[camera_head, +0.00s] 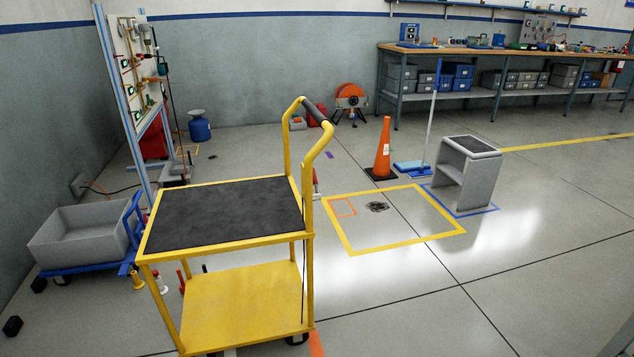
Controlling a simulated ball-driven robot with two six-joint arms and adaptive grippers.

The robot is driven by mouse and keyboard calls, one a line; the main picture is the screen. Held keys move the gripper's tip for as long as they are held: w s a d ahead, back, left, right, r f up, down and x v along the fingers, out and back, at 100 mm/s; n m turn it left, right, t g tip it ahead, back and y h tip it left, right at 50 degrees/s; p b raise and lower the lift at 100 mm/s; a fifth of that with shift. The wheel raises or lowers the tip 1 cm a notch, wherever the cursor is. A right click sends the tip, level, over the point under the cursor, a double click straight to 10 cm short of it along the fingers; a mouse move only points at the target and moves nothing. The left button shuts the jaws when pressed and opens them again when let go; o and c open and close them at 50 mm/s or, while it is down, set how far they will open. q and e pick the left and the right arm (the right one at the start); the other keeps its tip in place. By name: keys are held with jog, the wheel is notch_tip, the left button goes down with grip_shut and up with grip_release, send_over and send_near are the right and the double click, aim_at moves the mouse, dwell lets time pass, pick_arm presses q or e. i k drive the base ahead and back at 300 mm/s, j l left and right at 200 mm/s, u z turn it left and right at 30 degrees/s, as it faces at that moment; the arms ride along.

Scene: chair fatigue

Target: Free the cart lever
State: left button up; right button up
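A yellow cart (245,303) stands in the left foreground, with a black mat (228,213) on its top shelf and a bare lower shelf. Its tall yellow handle (290,140) rises on the right side and has a dark grip (315,111). A small red and white part (316,183) shows beside the handle's right post; I cannot tell if it is the cart lever or something behind the cart. No other lever on the cart is clear. Neither of my grippers is in view.
A grey bin (82,240) on a blue dolly stands left of the cart. An orange cone (382,150), a grey step stool (468,172) and a yellow floor square (436,238) with a dark patch (377,207) lie beyond it. The right foreground floor is clear.

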aim_at(315, 182)
jog(key=i+l+u, duration=0.15)
jog(key=u, duration=0.2)
jog(key=i+l+u, duration=0.15)
jog(key=u, duration=0.25)
jog(key=i+l+u, duration=0.1)
jog(key=l, duration=0.3)
jog(key=i+l, duration=0.2)
jog(key=l, duration=0.25)
jog(key=i+l+u, duration=0.15)
jog(key=l, duration=0.25)
jog(key=i+l+u, duration=0.1)
jog(key=l, duration=0.35)
jog(key=i+l, duration=0.15)
jog(key=l, duration=0.3)
jog(key=i+l+u, duration=0.15)
jog(key=l, duration=0.3)
jog(key=i+l, duration=0.1)
jog(key=l, duration=0.35)
jog(key=i+l, duration=0.1)
jog(key=l, duration=0.4)
jog(key=i+l, duration=0.1)
jog(key=l, duration=0.35)
